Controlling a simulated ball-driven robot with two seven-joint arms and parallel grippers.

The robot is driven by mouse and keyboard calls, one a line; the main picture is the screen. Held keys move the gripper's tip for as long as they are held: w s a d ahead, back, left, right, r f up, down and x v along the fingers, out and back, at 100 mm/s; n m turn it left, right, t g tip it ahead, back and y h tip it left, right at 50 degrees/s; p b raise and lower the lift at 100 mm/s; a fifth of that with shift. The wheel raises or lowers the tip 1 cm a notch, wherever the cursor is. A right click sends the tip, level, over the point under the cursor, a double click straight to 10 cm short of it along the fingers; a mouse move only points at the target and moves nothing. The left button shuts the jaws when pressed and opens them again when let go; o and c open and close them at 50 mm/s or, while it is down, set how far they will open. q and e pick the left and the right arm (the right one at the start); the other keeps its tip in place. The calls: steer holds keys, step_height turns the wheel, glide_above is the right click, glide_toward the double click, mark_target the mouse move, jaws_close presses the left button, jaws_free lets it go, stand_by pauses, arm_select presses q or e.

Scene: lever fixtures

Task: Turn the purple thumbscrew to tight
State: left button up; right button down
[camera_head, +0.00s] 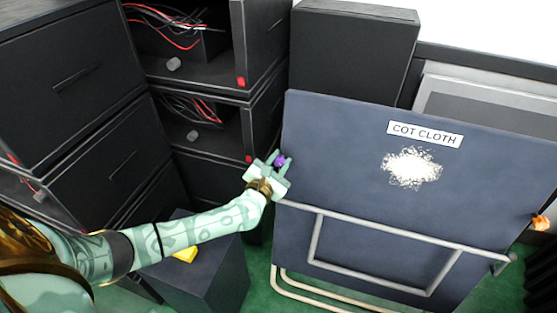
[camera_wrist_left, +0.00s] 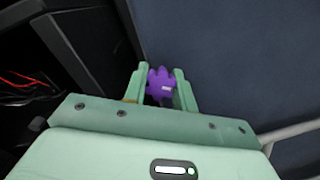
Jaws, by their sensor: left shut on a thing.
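The purple thumbscrew (camera_head: 280,160) sits at the left edge of the dark blue panel (camera_head: 340,140) labelled COT CLOTH. In the left wrist view the thumbscrew (camera_wrist_left: 160,84) is a lobed knob with a small pale mark on its right side. My left gripper (camera_head: 279,163) reaches it from the lower left, and its two fingers are shut on the knob, one on each side. It also shows in the left wrist view (camera_wrist_left: 160,88). The thumbscrew's shaft is hidden. My right gripper is not in view.
Black cabinets (camera_head: 75,80) with open bays of red and black wires stand on the left. A metal tube frame (camera_head: 385,237) crosses the panel's lower part. A dark box (camera_head: 205,275) with a yellow thing (camera_head: 185,254) stands below my left arm. An orange thing (camera_head: 541,222) is at far right.

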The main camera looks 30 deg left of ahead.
arm_select(q)
steer(key=m+p, duration=0.1)
steer(key=m, duration=0.1)
steer(key=m+h+p, duration=0.1)
steer(key=shift+r+m, duration=0.2)
steer(key=shift+m, duration=0.2)
steer(key=m+h+p, duration=0.1)
steer(key=m+p, duration=0.2)
steer(key=m, duration=0.1)
steer(key=shift+g, duration=0.4)
steer(key=m+p, duration=0.2)
steer(key=m, duration=0.2)
steer(key=shift+f+g, duration=0.1)
steer(key=shift+g, duration=0.3)
steer(key=shift+f+m+p, duration=0.15)
steer(key=shift+m+p, duration=0.55)
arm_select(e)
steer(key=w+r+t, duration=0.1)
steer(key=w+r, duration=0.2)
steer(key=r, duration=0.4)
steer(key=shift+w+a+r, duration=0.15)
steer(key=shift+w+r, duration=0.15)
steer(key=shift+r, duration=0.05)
arm_select(q)
steer(key=shift+f, duration=0.1)
steer(key=o, duration=1)
